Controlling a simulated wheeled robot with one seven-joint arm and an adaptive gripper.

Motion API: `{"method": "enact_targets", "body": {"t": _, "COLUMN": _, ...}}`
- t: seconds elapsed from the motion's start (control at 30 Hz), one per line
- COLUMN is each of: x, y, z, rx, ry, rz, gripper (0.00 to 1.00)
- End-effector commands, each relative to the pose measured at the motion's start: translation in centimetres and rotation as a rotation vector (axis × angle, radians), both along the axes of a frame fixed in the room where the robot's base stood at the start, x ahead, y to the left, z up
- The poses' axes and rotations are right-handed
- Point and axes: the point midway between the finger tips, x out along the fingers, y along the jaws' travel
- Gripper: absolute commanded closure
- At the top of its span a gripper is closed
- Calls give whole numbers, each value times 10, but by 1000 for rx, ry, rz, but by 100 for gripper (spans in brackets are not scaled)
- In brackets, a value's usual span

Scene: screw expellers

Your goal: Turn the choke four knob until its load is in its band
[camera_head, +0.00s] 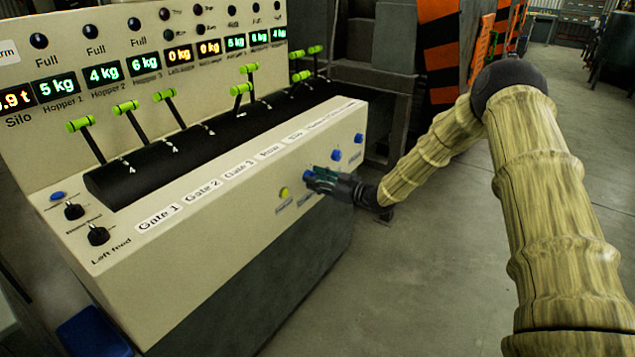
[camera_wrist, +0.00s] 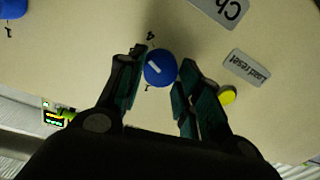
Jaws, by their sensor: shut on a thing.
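A blue round knob (camera_wrist: 160,68) with a white pointer line sits between my fingertips in the wrist view. The pointer slants toward the upper left, and small digits stand around the knob. My gripper (camera_wrist: 159,70) is closed around it, one finger on each side. In the head view my gripper (camera_head: 314,177) is at the front face of the cream console, mostly covering the knob (camera_head: 307,174). Small kg displays (camera_head: 235,42) glow on the back panel.
A yellow button (camera_wrist: 227,95) lies close to my right finger, with a "Load reset" label (camera_wrist: 246,67). More blue knobs (camera_head: 336,154) (camera_head: 358,138) are farther right on the console. Green-handled levers (camera_head: 126,107) stand on top. Open floor (camera_head: 430,270) lies right of the console.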

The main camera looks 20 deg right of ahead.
Motion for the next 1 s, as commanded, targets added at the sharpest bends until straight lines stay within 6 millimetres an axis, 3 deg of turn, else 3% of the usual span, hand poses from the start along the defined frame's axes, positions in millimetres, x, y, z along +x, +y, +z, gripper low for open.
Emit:
{"method": "enact_targets", "body": {"t": 0.5, "x": 0, "y": 1, "z": 1, "rx": -262, "ry": -206, "rz": -1, "gripper": 89}}
{"method": "enact_targets", "body": {"t": 1.0, "x": 0, "y": 1, "z": 2, "rx": -310, "ry": -245, "rz": -1, "gripper": 89}}
